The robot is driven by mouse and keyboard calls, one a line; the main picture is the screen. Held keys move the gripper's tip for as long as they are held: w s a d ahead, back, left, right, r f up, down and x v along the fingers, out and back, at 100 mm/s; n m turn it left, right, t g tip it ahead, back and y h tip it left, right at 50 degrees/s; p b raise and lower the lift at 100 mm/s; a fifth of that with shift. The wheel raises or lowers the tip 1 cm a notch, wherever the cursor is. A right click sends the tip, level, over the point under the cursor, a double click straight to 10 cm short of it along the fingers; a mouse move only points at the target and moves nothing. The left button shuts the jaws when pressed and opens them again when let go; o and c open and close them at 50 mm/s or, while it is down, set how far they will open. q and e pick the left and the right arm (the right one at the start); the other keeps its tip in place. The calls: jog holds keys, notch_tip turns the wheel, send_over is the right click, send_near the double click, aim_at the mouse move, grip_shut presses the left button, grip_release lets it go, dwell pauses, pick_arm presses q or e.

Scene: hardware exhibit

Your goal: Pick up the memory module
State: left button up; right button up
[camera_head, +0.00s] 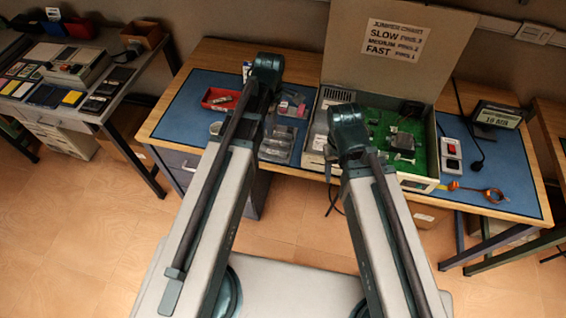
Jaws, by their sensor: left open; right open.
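I cannot make out a memory module for certain; the small parts on the workbench are too small to tell apart. A red tray (219,100) on the left of the blue mat holds a small pale part. Several small parts lie in a clear tray (292,103) right of my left arm. My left gripper (269,121) is over the bench between these trays, small and partly hidden by its arm. My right gripper (329,170) is at the front left of the open case, partly hidden by its arm. Both are open, and I see nothing held.
An open case (421,183) with a green inside and a raised lid (397,82) stands on the workbench (177,115). Another table (128,75) stands left.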

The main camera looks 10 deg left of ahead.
pick_arm(q)
jog(key=b, duration=0.9)
send_over(273, 151)
jog(key=f, duration=0.9)
jog(key=shift+w+d, duration=0.1)
jog(key=shift+d, duration=0.1)
jog(key=shift+r, duration=0.15)
jog(key=f+b, duration=0.5)
jog(key=shift+a+f, duration=0.2)
jog(key=shift+r, duration=0.1)
grip_shut()
